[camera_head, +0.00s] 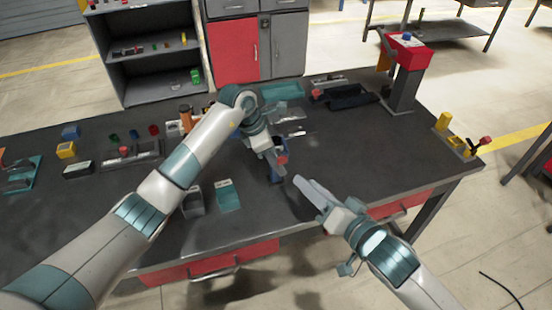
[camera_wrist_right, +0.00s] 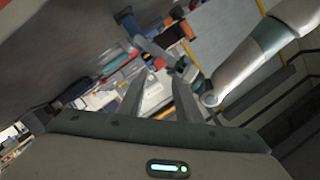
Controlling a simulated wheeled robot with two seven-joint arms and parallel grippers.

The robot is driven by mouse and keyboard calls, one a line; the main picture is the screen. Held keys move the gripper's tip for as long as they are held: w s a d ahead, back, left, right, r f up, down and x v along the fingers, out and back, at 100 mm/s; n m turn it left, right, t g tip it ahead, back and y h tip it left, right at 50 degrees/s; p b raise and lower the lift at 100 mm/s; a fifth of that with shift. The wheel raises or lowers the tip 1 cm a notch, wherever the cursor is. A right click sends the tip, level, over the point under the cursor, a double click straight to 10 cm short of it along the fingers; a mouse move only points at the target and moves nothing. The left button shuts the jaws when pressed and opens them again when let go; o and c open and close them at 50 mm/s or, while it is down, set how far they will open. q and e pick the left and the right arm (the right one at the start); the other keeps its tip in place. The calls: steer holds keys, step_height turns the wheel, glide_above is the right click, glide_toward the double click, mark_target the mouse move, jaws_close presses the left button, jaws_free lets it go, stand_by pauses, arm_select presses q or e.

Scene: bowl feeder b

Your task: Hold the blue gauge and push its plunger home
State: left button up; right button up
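The blue gauge (camera_head: 277,174) is upright near the middle of the table, with a red part (camera_head: 283,158) at its top. My left gripper (camera_head: 276,155) is at its upper part and looks shut on it; its fingers partly hide the gauge. In the right wrist view the blue gauge (camera_wrist_right: 126,21) shows at the tip of my left gripper (camera_wrist_right: 148,46). My right gripper (camera_head: 302,186) is just right of the gauge and apart from it. In the wrist view its two fingers (camera_wrist_right: 158,92) stand apart with nothing held between them. How far the plunger is in cannot be told.
A teal block (camera_head: 228,195) and a grey holder (camera_head: 193,202) stand left of the gauge. Dark trays (camera_head: 350,97) lie behind, and a red-topped post (camera_head: 405,75) stands at the back right. Yellow parts (camera_head: 443,122) are at the right edge. The tabletop right of the grippers is clear.

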jaws_close()
steer(key=a+n+t+h, duration=0.1)
steer(key=a+f+n+t+h, duration=0.1)
steer(key=n, duration=0.1)
steer(key=a+f+n+t+h, duration=0.1)
steer(key=n+t, duration=0.1)
steer(key=shift+w+a+f+h, duration=0.2)
steer(key=shift+w+a+h, duration=0.05)
steer(key=shift+a+h, duration=0.15)
stand_by(0.4)
steer(key=shift+x, duration=3)
